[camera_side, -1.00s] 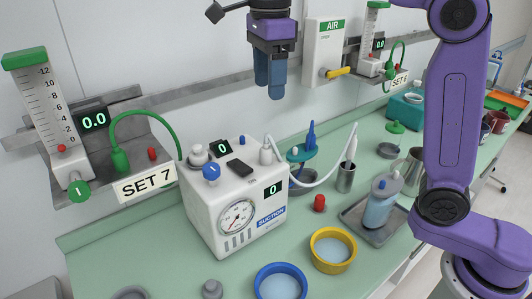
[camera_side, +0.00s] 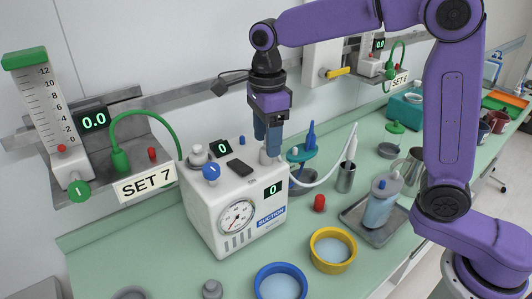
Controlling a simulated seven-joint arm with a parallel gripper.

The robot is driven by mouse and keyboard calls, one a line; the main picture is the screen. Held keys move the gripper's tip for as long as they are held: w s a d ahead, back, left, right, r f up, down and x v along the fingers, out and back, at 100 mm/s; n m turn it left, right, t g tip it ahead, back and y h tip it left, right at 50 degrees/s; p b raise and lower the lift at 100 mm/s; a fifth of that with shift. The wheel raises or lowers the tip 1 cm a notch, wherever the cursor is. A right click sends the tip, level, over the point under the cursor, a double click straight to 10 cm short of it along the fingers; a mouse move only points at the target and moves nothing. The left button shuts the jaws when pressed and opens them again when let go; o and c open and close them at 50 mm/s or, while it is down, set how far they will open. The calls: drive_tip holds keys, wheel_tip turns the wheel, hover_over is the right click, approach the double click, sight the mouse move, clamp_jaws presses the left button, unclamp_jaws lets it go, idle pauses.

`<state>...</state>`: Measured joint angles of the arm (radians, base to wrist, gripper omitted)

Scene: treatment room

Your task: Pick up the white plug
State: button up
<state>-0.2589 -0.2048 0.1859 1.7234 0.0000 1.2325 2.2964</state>
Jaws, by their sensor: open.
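The white plug (camera_side: 266,159) sits upright at the right end of the suction unit's (camera_side: 225,200) top, with a white hose (camera_side: 325,178) running from it to the right. My gripper (camera_side: 267,146) points down with its blue fingers open, directly at the plug's top in this view. The fingers cover the upper part of the plug. I cannot tell whether they stand around the plug or still above or in front of it. Nothing is seen held.
A blue knob (camera_side: 211,173), a white knob (camera_side: 197,153) and a dark block (camera_side: 239,167) are on the unit's top. A wall rail runs behind.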

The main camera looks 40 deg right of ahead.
drive_tip(key=shift+w+f, duration=0.1)
drive_tip(key=shift+f, duration=1.55)
clamp_jaws()
drive_tip(key=shift+r, duration=0.15)
